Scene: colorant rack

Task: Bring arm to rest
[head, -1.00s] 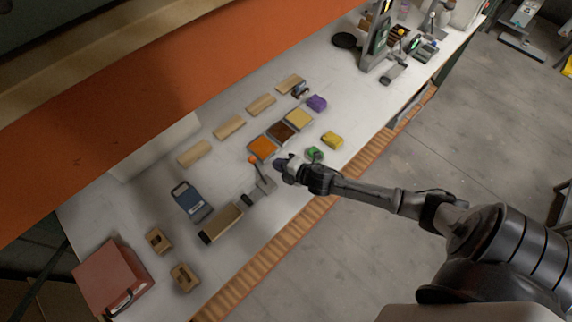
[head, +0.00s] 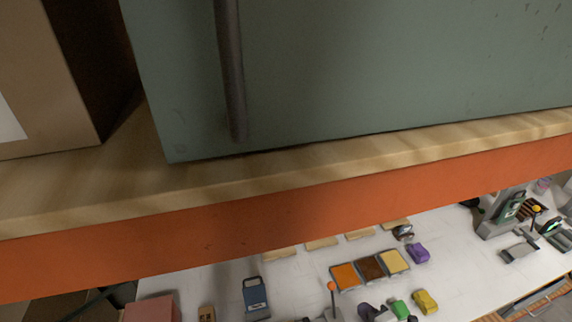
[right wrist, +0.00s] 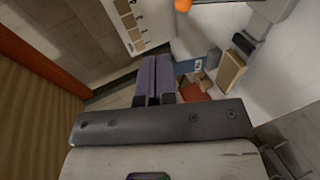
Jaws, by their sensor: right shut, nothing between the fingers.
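Most of the right arm is outside the head view. My left gripper does not show in either view.
An orange shelf beam (head: 280,220) crosses above the white bench, with a green cabinet (head: 350,70) and a cardboard box (head: 50,80) on the shelf. The bench holds orange (head: 345,276), brown and yellow trays, a yellow block (head: 426,301) and a purple block (head: 418,252).

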